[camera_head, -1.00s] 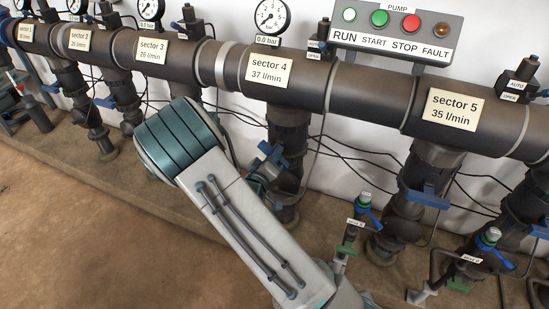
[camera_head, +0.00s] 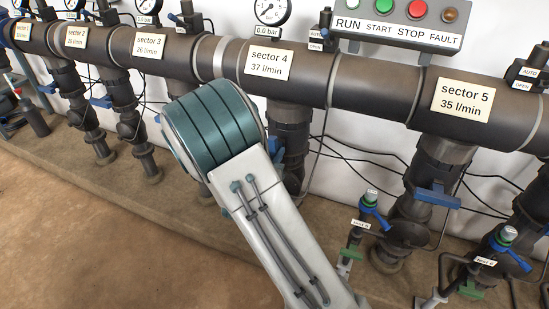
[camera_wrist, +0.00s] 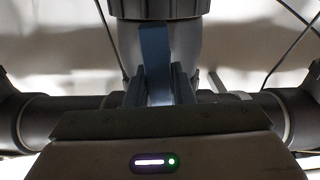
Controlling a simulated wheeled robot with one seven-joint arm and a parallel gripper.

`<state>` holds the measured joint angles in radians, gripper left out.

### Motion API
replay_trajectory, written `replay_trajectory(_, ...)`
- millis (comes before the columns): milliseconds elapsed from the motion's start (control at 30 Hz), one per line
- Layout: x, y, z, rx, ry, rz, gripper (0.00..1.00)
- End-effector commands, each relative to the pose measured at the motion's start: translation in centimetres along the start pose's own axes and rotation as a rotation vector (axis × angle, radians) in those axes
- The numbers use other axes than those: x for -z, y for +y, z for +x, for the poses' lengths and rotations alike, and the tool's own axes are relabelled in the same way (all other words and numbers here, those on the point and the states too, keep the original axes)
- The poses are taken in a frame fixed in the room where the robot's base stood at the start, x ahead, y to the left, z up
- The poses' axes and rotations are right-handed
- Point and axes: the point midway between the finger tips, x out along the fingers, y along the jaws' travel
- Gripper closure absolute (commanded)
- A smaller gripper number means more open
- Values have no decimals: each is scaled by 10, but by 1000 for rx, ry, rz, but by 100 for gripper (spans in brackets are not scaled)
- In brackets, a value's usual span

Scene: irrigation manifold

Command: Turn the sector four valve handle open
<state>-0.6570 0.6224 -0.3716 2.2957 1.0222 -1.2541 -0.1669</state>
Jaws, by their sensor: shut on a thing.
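The sector four label (camera_head: 268,64) marks the pipe above a dark vertical branch (camera_head: 290,125). My arm covers most of the valve on that branch, and only a sliver of blue (camera_head: 274,145) shows beside it. In the wrist view, the blue valve handle (camera_wrist: 155,62) stands upright in front of the grey valve body (camera_wrist: 187,45). My gripper (camera_wrist: 160,85) is shut on this handle, with one dark finger on each side. My gripper is hidden behind my arm in the head view.
The sector five branch with its blue handle (camera_head: 437,195) is to the right. Small taps with blue levers (camera_head: 373,210) stand low in front of it. Thin black cables (camera_head: 355,155) run along the white wall. Bare floor (camera_head: 80,230) is open at the left.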

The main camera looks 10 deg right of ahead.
Motion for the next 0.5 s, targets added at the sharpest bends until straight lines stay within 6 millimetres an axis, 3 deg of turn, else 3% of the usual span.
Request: replay_trajectory(500,1,1,0,-3,1,82,100)
